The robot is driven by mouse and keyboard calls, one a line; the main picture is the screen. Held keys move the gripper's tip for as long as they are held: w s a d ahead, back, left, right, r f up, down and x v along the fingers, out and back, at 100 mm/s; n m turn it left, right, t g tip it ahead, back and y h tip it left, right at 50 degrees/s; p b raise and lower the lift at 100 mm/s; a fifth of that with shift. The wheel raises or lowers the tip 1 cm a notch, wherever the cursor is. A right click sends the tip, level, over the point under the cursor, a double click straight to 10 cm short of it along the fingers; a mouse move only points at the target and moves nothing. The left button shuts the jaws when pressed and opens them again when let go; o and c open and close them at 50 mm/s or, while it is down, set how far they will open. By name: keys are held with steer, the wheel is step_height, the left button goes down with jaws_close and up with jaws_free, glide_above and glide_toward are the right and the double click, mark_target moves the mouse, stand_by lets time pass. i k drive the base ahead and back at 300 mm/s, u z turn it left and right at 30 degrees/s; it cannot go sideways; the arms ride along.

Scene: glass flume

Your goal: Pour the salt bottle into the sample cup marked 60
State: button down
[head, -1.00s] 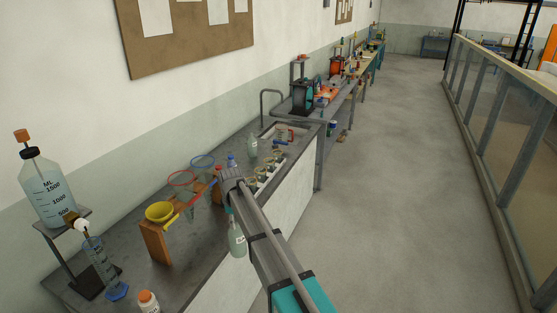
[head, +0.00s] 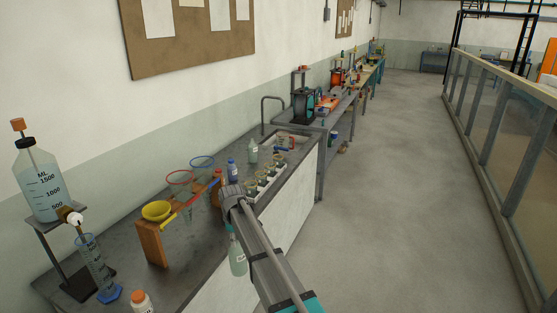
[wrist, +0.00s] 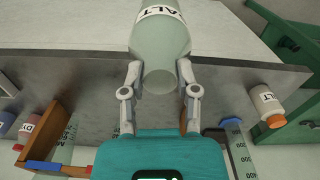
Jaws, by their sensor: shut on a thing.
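My gripper (wrist: 160,80) is shut on a pale green, translucent bottle (wrist: 160,42), with a finger on each side. Its white label shows "ALT", with the rest of the word cut off. In the head view the bottle (head: 238,260) hangs below my wrist, roughly upright, beside the front edge of the bench and clear of its top. The sample cups (head: 264,178) stand in a row in a tray farther along the bench, beyond my gripper. Their marks are too small to read, so I cannot tell which is 60. My arm covers part of the near end.
A large bottle (head: 40,180) stands left. The floor right is open.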

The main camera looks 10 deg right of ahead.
mark_target(278, 163)
steer(key=k, duration=0.65)
steer(key=i, duration=1.8)
steer(key=z, duration=0.35)
